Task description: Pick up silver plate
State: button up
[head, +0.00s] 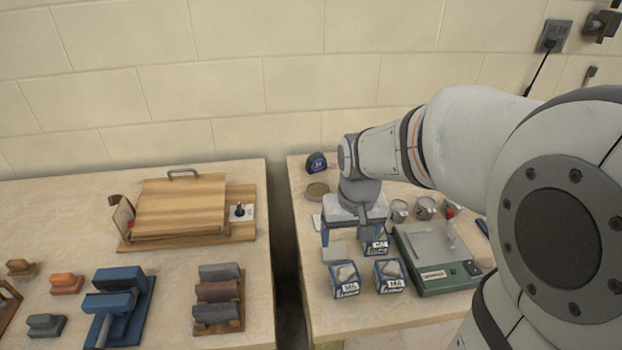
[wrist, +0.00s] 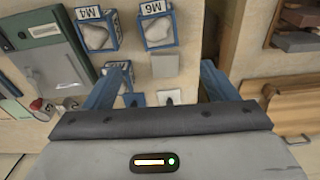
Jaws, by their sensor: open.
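A small, flat, pale silver-grey square plate (head: 334,251) lies on the right table, just in front of my gripper. It also shows in the wrist view (wrist: 165,65), between and slightly beyond the fingertips. A second small pale piece (wrist: 168,97) lies closer to the gripper body, partly hidden by it. A larger grey metal plate (head: 428,246) rests on the green scale (head: 450,285); I cannot tell for sure which plate is meant.
Blue-and-white labelled boxes (head: 345,282) holding grey lumps stand near the plate; one is close beside a finger. Metal cups (head: 424,208), a round tin (head: 317,190) and a tape measure (head: 316,163) are behind. A gap separates the left table (head: 90,215), which holds a wooden press (head: 180,205).

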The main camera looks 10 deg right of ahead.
aim_at(334, 250)
jog(key=shift+m+g, duration=0.3)
jog(key=shift+g, duration=0.4)
jog(key=w+f, duration=0.2)
jog(key=w, duration=0.1)
jog(key=w+f+p, duration=0.1)
jog(key=w+f, duration=0.2)
jog(key=w, duration=0.1)
jog(key=w+f+p, duration=0.1)
jog(key=w+f, duration=0.1)
jog(key=w, duration=0.1)
jog(key=shift+w+a+f, duration=0.2)
jog(key=shift+w+f, duration=0.1)
jog(key=shift+w, duration=0.1)
jog(key=shift+w+f+p, duration=0.1)
jog(key=shift+f+p, duration=0.2)
jog(key=shift+f, duration=0.05)
jog(key=f, duration=0.2)
jog(key=f+p, duration=0.1)
jog(key=f, duration=0.4)
jog(key=shift+s+f, duration=0.25)
jog(key=shift+s, duration=0.15)
jog(key=shift+c, duration=0.2)
jog(key=c, duration=1.1)
